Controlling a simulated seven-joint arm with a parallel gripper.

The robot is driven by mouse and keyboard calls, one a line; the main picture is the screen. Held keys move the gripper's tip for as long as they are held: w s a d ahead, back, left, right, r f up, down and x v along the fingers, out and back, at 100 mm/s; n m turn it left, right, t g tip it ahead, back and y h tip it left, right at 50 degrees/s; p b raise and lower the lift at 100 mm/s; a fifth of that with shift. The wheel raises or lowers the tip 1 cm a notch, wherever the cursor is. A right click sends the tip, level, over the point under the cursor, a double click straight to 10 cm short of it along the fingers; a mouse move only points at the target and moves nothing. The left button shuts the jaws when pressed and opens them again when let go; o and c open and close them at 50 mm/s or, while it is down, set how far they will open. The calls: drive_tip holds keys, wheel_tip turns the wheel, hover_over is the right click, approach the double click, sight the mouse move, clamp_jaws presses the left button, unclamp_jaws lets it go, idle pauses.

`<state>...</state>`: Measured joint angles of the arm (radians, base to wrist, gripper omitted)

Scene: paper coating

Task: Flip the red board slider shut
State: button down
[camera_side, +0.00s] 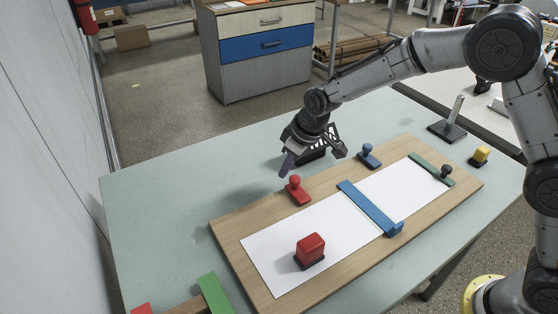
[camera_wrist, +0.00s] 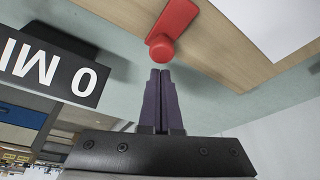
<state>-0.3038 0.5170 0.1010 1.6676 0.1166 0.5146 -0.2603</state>
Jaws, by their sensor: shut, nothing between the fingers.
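The red board slider (camera_side: 298,192), a flat red piece with a round knob, sits at the far long edge of the wooden board (camera_side: 232,238). In the side view it lies beside the white paper, not across it. My gripper (camera_side: 287,165) is above and behind the slider, fingers pointing down, shut and empty. In the wrist view the dark shut fingers (camera_wrist: 160,75) point at the red slider (camera_wrist: 178,20), with its knob nearest the tips; a small gap seems to separate them.
A blue bar (camera_side: 365,203) crosses the paper (camera_side: 270,238), and a green bar (camera_side: 430,167) lies at its right end. A red block (camera_side: 310,247) stands on the paper. A blue knobbed piece (camera_side: 369,157) is right of my gripper.

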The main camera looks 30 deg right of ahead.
sight(302, 202)
drive_tip(key=shift+s+d, duration=0.15)
drive_tip(key=shift+s, duration=0.05)
drive_tip(key=s, duration=0.6)
drive_tip(key=shift+s, duration=0.35)
drive_tip(key=shift+w, duration=0.1)
drive_tip(key=w+a, duration=0.2)
drive_tip(key=w, duration=0.1)
drive_tip(key=shift+w+r, duration=0.2)
drive_tip(key=shift+w, duration=0.05)
drive_tip(key=v, duration=1)
drive_tip(key=shift+d, duration=0.1)
